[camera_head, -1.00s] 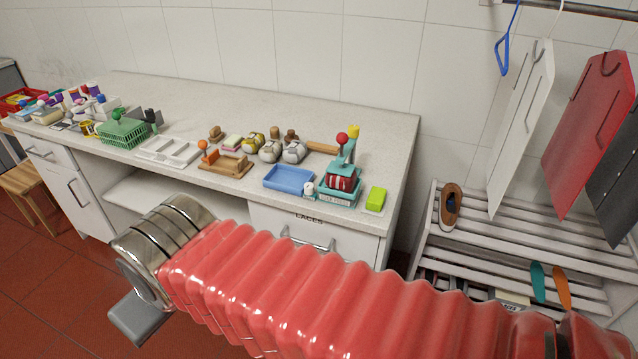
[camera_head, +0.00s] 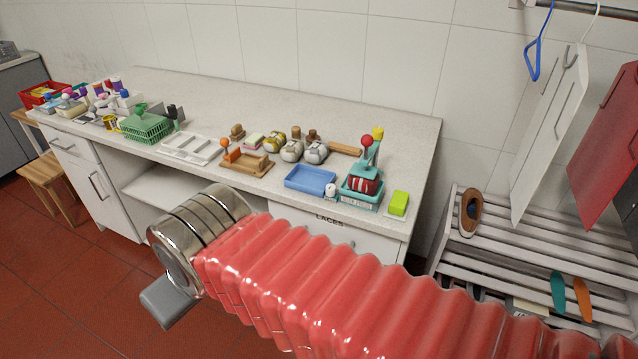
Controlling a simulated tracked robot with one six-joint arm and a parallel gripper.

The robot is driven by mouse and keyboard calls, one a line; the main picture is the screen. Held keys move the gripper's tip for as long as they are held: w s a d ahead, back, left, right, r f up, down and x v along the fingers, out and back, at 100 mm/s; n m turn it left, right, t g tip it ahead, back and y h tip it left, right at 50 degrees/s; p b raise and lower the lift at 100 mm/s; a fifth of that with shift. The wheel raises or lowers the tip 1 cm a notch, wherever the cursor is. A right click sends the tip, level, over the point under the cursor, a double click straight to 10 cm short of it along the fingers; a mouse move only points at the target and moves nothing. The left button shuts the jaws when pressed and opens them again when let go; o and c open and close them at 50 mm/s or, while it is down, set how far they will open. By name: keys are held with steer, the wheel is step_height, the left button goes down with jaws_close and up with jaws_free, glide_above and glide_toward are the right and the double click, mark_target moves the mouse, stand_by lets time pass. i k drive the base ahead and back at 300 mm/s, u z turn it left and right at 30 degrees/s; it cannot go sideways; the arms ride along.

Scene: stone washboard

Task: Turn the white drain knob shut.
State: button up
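I see nothing that I can surely tell as the white drain knob. A small white rounded piece (camera_head: 331,190) sits between the blue tray and the teal press on the counter, but I cannot tell what it is. My arm, in a red ribbed sleeve with a chrome cuff, crosses the lower part of the view. A grey block at its end, part of my gripper (camera_head: 168,302), shows above the floor in front of the counter, apart from the things on it. The fingertips are not clear.
A long white counter (camera_head: 400,130) bears a blue tray (camera_head: 311,180), a teal press (camera_head: 362,188), a green basket (camera_head: 147,127) and several small items. A slatted rack (camera_head: 510,235) stands at right under hanging boards. A wooden stool (camera_head: 50,172) is at left. Red floor there is clear.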

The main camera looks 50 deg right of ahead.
mark_target(330, 190)
steer(key=i, duration=0.95)
